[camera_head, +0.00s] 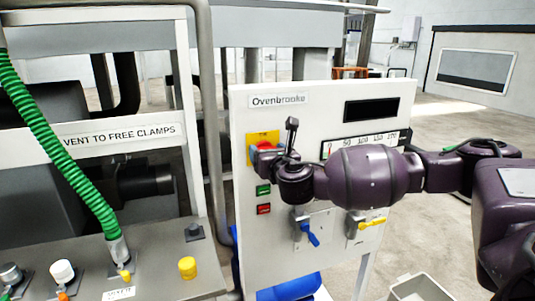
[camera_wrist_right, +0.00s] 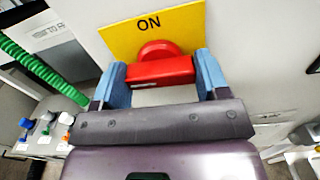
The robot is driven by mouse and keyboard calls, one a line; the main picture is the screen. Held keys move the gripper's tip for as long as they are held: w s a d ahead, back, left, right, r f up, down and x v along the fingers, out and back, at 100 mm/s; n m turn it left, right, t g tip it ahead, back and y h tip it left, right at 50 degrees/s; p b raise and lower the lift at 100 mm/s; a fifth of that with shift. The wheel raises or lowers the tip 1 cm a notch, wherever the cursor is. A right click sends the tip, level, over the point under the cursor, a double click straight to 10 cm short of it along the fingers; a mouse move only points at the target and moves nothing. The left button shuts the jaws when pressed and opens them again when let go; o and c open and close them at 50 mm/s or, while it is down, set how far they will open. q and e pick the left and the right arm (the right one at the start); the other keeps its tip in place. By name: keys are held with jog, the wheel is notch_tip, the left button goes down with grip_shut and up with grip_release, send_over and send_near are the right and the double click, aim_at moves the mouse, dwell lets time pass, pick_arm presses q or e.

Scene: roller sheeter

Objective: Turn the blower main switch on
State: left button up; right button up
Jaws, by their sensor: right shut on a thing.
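The main switch is a red rotary handle (camera_wrist_right: 160,71) on a yellow plate (camera_wrist_right: 120,40) marked ON, in the right wrist view. In the head view the red handle (camera_head: 264,145) and yellow plate (camera_head: 251,154) show at the upper left of the white Ovenbrooke panel (camera_head: 350,241), partly hidden by my right gripper. My right gripper (camera_wrist_right: 160,74) is shut on the red handle, one blue finger at each end of its bar. The bar lies nearly level in the wrist view, below the word ON. My left gripper is not in view.
Below the switch are a green button (camera_head: 263,190) and a red button (camera_head: 263,209). A blue valve handle (camera_head: 309,233) and a yellow valve handle (camera_head: 372,223) sit lower on the panel. A green hose (camera_head: 58,140) and a console with knobs (camera_head: 160,271) stand left.

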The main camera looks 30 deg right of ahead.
jog(key=m+b, duration=0.1)
jog(key=m, duration=0.3)
jog(key=shift+f, duration=0.15)
jog(key=m+b, duration=0.1)
jog(key=m, duration=0.3)
jog(key=shift+m, duration=0.3)
jog(key=m, duration=0.4)
jog(key=shift+m, duration=0.3)
jog(key=shift+d+m+p, duration=0.1)
jog(key=shift+m+p, duration=0.25)
jog(key=shift+m, duration=1.65)
jog(key=o, duration=0.9)
jog(key=shift+o, duration=0.2)
jog(key=shift+s, duration=0.1)
